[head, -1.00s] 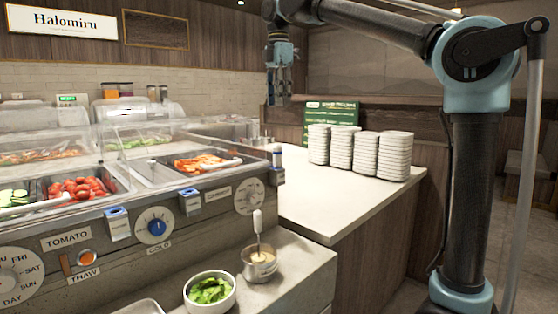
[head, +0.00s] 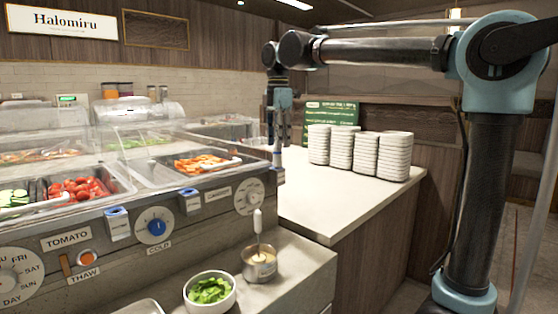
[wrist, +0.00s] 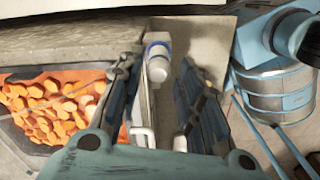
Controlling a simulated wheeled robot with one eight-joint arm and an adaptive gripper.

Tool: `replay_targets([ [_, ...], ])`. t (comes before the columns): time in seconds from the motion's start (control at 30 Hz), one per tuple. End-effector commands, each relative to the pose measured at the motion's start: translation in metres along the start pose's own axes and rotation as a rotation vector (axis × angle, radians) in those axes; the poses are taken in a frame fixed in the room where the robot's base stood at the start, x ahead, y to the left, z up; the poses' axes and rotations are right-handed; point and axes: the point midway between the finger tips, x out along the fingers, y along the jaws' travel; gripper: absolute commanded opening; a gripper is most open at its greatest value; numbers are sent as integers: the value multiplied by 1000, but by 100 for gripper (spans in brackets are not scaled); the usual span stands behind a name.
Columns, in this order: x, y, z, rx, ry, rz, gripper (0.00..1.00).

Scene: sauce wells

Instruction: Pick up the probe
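A small white upright piece with a blue band (head: 277,160), which looks like the probe, stands at the right front corner of the topping counter. It also shows in the wrist view (wrist: 158,62), beyond and between my fingertips. My gripper (head: 280,138) points down just above it in the head view. In the wrist view my gripper (wrist: 155,75) is open, with a clear gap between its fingers and nothing held. I cannot tell how the white piece is held at its lower end.
A pan of orange pieces (wrist: 50,110) lies left of my gripper. Clear covers (head: 190,140) stand over the counter. White plate stacks (head: 362,155) stand on the pale side counter (head: 340,205). A sauce pot (head: 260,265) and a bowl of greens (head: 210,292) sit on the front ledge.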

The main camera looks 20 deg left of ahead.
Motion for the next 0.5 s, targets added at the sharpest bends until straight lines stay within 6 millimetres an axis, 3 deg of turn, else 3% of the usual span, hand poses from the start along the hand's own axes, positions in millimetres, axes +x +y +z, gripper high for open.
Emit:
replay_targets([
  [0.2,27,2,-2,-1,0,0,33],
  [0.5,32,2,-2,0,0,0,33],
])
